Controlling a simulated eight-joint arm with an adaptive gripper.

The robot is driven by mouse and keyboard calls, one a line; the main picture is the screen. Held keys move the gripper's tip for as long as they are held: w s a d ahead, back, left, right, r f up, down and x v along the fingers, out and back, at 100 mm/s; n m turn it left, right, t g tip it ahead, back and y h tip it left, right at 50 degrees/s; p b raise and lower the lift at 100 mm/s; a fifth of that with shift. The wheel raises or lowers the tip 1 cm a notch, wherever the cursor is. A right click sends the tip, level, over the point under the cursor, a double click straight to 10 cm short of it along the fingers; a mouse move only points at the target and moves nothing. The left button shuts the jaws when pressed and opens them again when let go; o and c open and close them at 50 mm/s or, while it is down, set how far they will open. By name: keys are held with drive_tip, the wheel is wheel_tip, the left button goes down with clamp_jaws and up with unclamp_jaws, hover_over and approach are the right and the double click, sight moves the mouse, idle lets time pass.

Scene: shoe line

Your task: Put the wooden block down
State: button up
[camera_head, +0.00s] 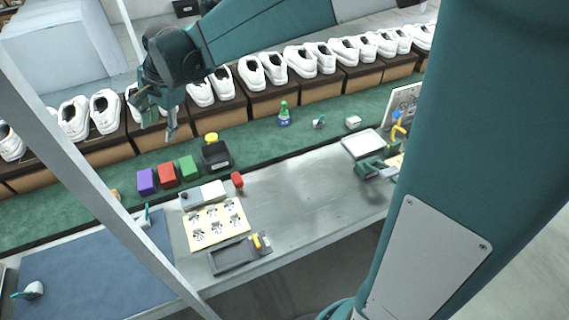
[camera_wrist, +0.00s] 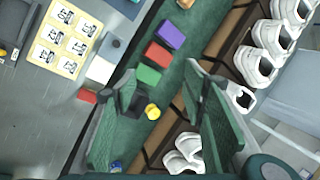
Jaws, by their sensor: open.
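A purple block (camera_head: 146,181), a red block (camera_head: 167,175) and a green block (camera_head: 188,167) sit in a row on the green strip. They also show in the wrist view as purple (camera_wrist: 170,34), red (camera_wrist: 158,55) and green (camera_wrist: 148,75). None shows plain wood grain, so I cannot tell which is the wooden block. My gripper (camera_head: 156,117) hangs above the strip, behind and above the blocks in the head view. In the wrist view my gripper (camera_wrist: 160,130) has its two fingers wide apart with nothing held between them.
A black box (camera_head: 216,155) and a yellow round item (camera_head: 211,137) stand right of the blocks. White shoes on brown boxes (camera_head: 270,103) line the back. A cream card (camera_head: 215,224) and a dark tray (camera_head: 232,255) lie in front. The grey tabletop (camera_head: 310,200) has clear room.

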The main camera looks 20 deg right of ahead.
drive_tip(key=s+d+n+t+h, duration=0.3)
drive_tip(key=s+d+n, duration=0.8)
drive_tip(key=s+d, duration=1.5)
drive_tip(key=s+r+t, duration=0.1)
drive_tip(key=s, duration=0.3)
drive_tip(key=shift+s+d, duration=0.15)
drive_tip(key=shift+d, duration=0.25)
